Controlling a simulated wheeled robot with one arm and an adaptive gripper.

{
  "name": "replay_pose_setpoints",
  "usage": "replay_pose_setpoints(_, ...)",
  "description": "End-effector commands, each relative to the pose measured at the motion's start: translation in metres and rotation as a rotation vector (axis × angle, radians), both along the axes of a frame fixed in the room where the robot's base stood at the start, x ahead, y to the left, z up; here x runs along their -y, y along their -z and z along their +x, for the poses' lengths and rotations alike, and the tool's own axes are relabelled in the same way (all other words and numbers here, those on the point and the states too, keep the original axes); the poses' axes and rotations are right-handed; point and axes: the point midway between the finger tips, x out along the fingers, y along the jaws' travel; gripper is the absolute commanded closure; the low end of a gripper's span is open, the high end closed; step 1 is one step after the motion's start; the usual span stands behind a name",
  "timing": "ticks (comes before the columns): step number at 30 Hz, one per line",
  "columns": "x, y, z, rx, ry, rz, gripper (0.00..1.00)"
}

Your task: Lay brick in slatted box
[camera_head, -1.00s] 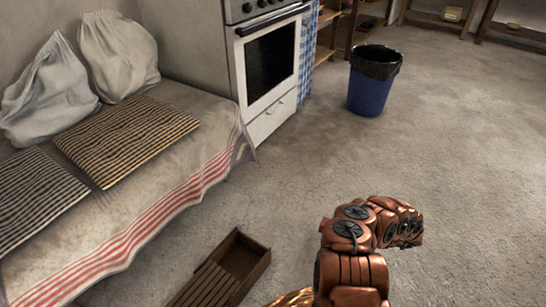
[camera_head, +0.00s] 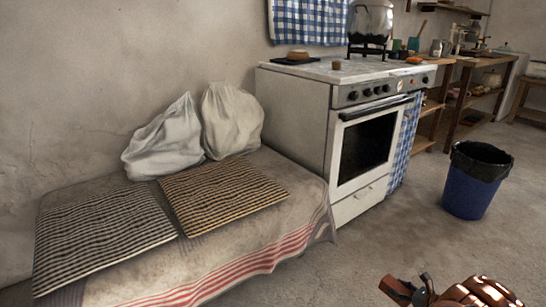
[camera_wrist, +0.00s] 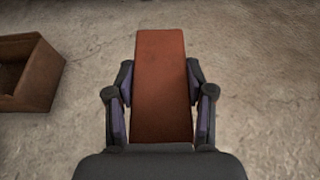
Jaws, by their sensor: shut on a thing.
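The brick (camera_wrist: 161,85) is a long reddish-brown block in the wrist view. My gripper (camera_wrist: 161,95) is shut on it, with a finger against each long side, and the brick reaches forward past the fingers. The slatted box (camera_wrist: 38,79) is brown and shows only in part at the left edge of the wrist view, apart from the brick. The floor shows around both.
A cloth-covered bench (camera_head: 150,270) with striped cushions (camera_head: 222,194) and white sacks (camera_head: 232,120) stands at the left. A white stove (camera_head: 358,155) is beside it. A blue bin (camera_head: 470,190) stands on the floor at the right. The floor between bench and bin is clear.

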Motion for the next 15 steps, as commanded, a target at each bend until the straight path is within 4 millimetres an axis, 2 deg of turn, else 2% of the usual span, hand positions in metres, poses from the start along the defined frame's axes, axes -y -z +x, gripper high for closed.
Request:
replay_pose_setpoints(1,-0.001,-0.016,0.012,0.008,0.008,-0.003,1.0)
replay_pose_setpoints(15,-0.032,-0.118,0.091,0.006,0.088,0.0,1.0)
